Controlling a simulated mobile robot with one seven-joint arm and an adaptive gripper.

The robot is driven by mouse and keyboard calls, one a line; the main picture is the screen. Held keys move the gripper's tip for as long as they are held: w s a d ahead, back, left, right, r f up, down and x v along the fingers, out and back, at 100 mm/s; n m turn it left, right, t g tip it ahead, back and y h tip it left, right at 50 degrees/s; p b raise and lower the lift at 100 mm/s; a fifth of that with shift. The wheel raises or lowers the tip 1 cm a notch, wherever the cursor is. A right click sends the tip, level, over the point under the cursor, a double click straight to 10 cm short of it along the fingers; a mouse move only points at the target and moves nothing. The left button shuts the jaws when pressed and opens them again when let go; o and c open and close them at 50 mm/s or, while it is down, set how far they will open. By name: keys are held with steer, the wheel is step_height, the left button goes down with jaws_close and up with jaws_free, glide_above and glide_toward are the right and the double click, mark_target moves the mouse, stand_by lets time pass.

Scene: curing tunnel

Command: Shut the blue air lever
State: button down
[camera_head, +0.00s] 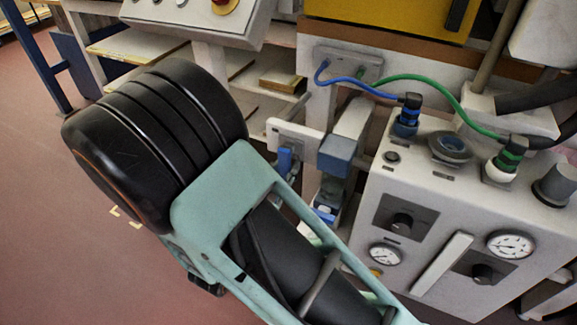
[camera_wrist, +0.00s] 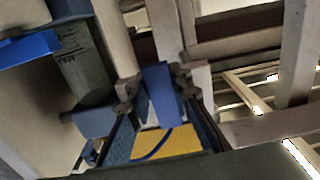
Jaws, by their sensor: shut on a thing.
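The blue lever (camera_head: 285,160) hangs at a pale plate (camera_head: 294,134) on the bench frame, just beyond my arm in the head view. In the wrist view the blue lever (camera_wrist: 160,95) stands between the two fingertips of my gripper (camera_wrist: 155,87). The fingers are closed on it from both sides. My arm hides most of the gripper in the head view. The lever's pivot is not clear in either view.
A grey-blue block (camera_head: 337,155) sits right of the lever, with another blue part (camera_head: 325,213) below. A control box (camera_head: 440,195) with gauges and knobs stands at right. Blue (camera_head: 350,82) and green (camera_head: 430,80) hoses run above. Red floor is open at left.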

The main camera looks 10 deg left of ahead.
steer(key=shift+a+m, duration=0.1)
steer(key=shift+m, duration=0.2)
steer(key=c, duration=1.7)
jaws_free()
steer(key=v, duration=1.2)
